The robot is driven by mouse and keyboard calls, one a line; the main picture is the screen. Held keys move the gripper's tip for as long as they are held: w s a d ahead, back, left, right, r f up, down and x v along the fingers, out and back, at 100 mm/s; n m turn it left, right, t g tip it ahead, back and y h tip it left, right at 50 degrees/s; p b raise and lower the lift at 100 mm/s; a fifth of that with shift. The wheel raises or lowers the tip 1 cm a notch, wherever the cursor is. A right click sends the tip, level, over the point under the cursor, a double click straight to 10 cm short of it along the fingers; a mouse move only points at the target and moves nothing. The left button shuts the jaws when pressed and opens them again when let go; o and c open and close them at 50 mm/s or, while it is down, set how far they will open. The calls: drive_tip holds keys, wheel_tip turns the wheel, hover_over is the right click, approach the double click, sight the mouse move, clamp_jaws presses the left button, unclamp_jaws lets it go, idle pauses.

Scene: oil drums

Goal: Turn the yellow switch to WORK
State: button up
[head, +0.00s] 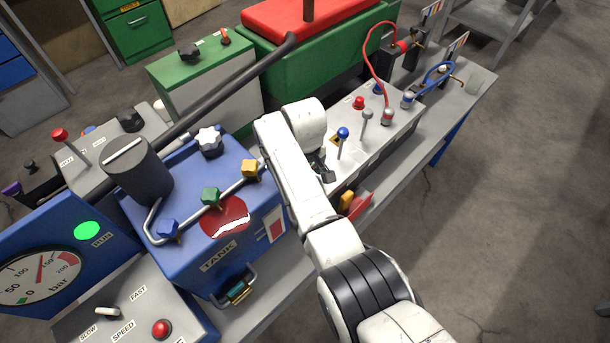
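A small yellow part (345,199) shows low on the front of the grey console (385,150), just right of my arm. A red piece (358,206) is beside it. I cannot tell whether this is the yellow switch, and no WORK label is readable. A yellow block-shaped knob (250,168) sits on the pipe of the blue tank box (190,240), left of my arm. My gripper (326,173) is partly hidden behind my white wrist. Its dark tip is near the console's left end, and its opening is not visible.
A long dark bar (230,85) slants behind my wrist. The floor at the right is free.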

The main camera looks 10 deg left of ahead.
drive_tip(key=shift+r, duration=0.1)
wheel_tip(320, 180, up, 11)
drive_tip(key=shift+f+b, duration=0.2)
drive_tip(key=shift+b, duration=0.25)
idle(0.4)
